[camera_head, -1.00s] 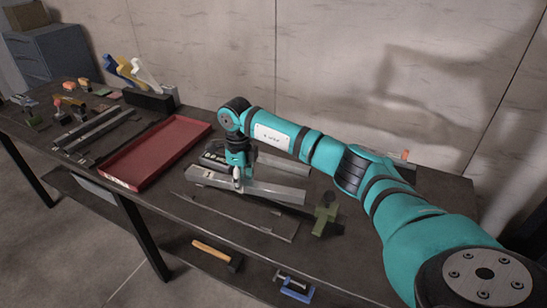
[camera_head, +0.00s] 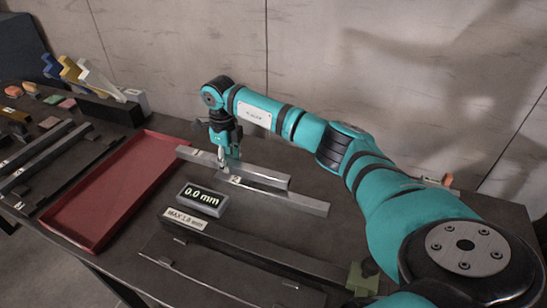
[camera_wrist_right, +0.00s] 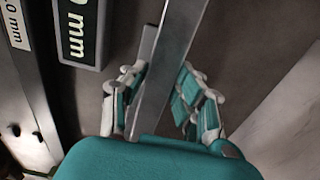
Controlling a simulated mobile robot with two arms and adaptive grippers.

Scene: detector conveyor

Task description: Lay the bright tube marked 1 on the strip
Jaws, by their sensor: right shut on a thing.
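My right gripper (camera_head: 224,166) points down and is shut on a long bright metal tube (camera_head: 262,177). In the right wrist view the held tube (camera_wrist_right: 170,60) passes between the two fingers (camera_wrist_right: 158,100). A second bright tube (camera_head: 290,202) lies just in front of it, nearly parallel, with a small label near its left end. I cannot read a mark on the held tube. A long dark rail (camera_head: 255,248) labelled "MAX 1.0 mm" lies nearer the front. A flat dark plate (camera_head: 205,272) lies in front of it; I cannot tell which is the strip. My left gripper is not in view.
A small display (camera_head: 202,198) reading 0.0 mm stands between the tubes and the rail. A green block (camera_head: 362,278) is at the rail's right end. A red tray (camera_head: 98,200) lies to the left. Dark bars (camera_head: 45,160) lie beyond it. Bare table shows right of the tubes.

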